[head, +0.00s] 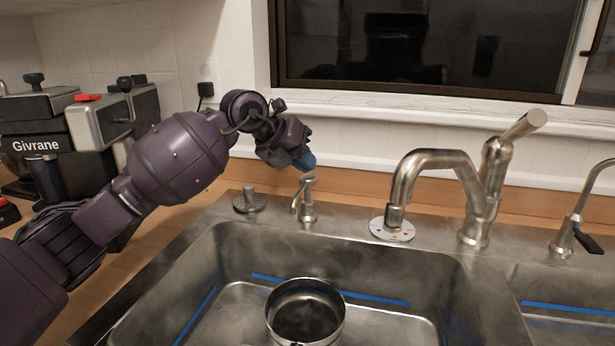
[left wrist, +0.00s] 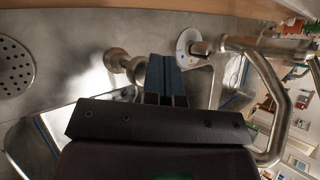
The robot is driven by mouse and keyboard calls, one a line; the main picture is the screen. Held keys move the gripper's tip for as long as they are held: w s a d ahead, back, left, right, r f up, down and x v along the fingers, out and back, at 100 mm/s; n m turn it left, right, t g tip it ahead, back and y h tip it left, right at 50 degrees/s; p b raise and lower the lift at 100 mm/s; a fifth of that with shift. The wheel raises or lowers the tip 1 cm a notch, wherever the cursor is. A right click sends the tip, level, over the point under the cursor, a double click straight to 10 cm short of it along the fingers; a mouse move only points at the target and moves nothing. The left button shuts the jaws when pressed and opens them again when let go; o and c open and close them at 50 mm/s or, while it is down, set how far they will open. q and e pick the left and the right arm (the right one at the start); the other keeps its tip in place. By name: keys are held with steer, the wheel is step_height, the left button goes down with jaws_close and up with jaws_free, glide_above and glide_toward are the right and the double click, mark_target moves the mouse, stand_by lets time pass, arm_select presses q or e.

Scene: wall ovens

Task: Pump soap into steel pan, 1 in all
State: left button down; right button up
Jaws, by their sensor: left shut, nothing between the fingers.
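The steel pan (head: 305,316) sits upright in the left sink basin, near its front, and looks empty. The small metal soap pump (head: 307,206) stands on the sink deck behind the pan, its spout pointing toward the basin. My left gripper (head: 306,161) is shut and empty, its blue fingertips pointing down just above the pump's top, apparently apart from it. In the left wrist view the shut fingers (left wrist: 165,75) stand beside the pump (left wrist: 120,60) and partly cover it; I cannot make out the pan there. My right gripper is not in view.
A large metal faucet (head: 430,160) stands right of the pump, with a round plate (head: 391,229) under its spout. A coffee machine (head: 40,140) stands on the left counter. A window ledge (head: 400,110) runs behind.

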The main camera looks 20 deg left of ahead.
arm_select(q)
steer(key=shift+f, duration=1.35)
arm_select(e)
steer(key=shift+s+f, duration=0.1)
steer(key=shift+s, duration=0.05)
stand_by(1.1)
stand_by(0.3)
arm_select(q)
steer(key=shift+r+p, duration=0.55)
steer(key=shift+r, duration=0.7)
steer(key=shift+r+p, duration=0.3)
steer(key=shift+r, duration=0.2)
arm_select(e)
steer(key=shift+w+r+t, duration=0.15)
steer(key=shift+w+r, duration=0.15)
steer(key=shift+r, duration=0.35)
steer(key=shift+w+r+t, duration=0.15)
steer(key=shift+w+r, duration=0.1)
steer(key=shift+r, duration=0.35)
